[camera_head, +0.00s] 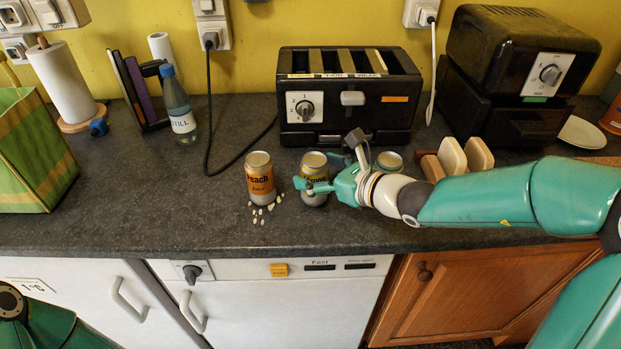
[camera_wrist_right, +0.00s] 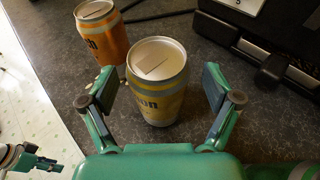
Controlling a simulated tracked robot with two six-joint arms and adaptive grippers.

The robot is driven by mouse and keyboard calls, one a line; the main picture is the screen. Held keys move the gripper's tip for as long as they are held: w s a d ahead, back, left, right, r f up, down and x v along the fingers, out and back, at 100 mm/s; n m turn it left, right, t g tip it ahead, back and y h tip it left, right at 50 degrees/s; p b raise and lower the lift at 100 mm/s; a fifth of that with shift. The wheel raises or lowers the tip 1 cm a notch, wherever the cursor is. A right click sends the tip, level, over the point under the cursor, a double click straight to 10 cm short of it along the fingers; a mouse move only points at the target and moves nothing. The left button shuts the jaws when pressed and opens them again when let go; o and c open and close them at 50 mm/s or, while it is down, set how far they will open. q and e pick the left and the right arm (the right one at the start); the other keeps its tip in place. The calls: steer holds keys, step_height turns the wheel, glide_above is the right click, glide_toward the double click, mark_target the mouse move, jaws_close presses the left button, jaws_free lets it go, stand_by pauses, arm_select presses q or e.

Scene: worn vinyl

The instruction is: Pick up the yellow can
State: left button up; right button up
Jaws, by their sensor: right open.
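The yellow can (camera_head: 314,168) stands upright on the dark counter, in the middle of a row of three cans. In the right wrist view the yellow can (camera_wrist_right: 160,85) has a silver top and a yellow label with dark letters. My right gripper (camera_head: 318,184) is open at the can. In the right wrist view its two fingers (camera_wrist_right: 160,90) are on either side of the can, with gaps showing. What looks like my left gripper (camera_wrist_right: 32,160) is small at the lower left of the wrist view, away from the cans. Its jaw state is unclear.
An orange can (camera_head: 260,182) stands close on the left, with pale bits (camera_head: 264,212) near it. Another can (camera_head: 389,161) stands to the right, partly behind my right arm. A black toaster (camera_head: 345,105) is behind.

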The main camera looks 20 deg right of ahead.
steer(key=shift+w+a+f, duration=0.15)
steer(key=shift+w+a, duration=0.15)
steer(key=shift+w, duration=0.15)
steer(key=c, duration=1.3)
steer(key=shift+c, duration=1)
steer(key=shift+r, duration=0.2)
